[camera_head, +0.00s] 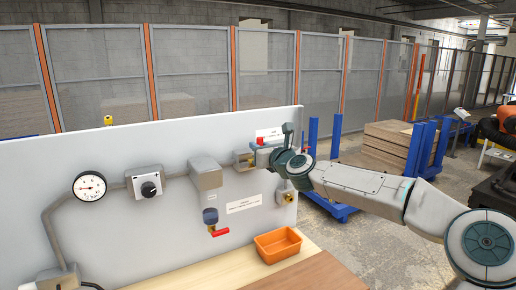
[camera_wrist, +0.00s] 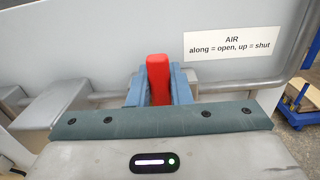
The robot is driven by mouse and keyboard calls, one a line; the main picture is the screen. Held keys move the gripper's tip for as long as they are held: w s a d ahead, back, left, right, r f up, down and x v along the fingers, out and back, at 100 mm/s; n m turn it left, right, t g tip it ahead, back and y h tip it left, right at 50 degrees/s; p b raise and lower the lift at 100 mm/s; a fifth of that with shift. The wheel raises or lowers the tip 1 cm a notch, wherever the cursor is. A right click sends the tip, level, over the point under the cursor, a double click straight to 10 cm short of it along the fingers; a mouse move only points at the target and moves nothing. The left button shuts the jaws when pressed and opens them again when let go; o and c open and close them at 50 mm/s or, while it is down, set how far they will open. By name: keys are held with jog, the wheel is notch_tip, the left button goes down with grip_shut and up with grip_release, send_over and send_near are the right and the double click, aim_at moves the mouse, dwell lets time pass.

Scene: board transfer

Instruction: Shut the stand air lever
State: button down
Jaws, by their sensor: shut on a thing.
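The air lever shows in the wrist view as a red handle (camera_wrist: 158,78) standing between the two blue fingers of my gripper (camera_wrist: 160,88). The fingers are closed on it from both sides. A white label (camera_wrist: 231,44) beside it reads "AIR, along = open, up = shut". In the head view my gripper (camera_head: 260,146) is at the upper right of the grey panel (camera_head: 130,215), by the pipe's end. My own wrist hides most of the lever there, and I cannot tell its angle to the pipe.
A round gauge (camera_head: 89,186), a box with a black knob (camera_head: 149,187) and a second red lever (camera_head: 220,232) are on the panel, left of my arm. An orange bin (camera_head: 278,245) stands on the wooden bench (camera_head: 225,272) below. Blue carts (camera_head: 330,185) stand at right.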

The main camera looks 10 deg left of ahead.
jog(key=c, duration=1.3)
grip_release()
jog(key=shift+f, duration=0.1)
jog(key=b+v, duration=0.4)
jog(key=v, duration=0.9)
jog(key=shift+s+d, duration=0.2)
jog(key=shift+d, duration=0.15)
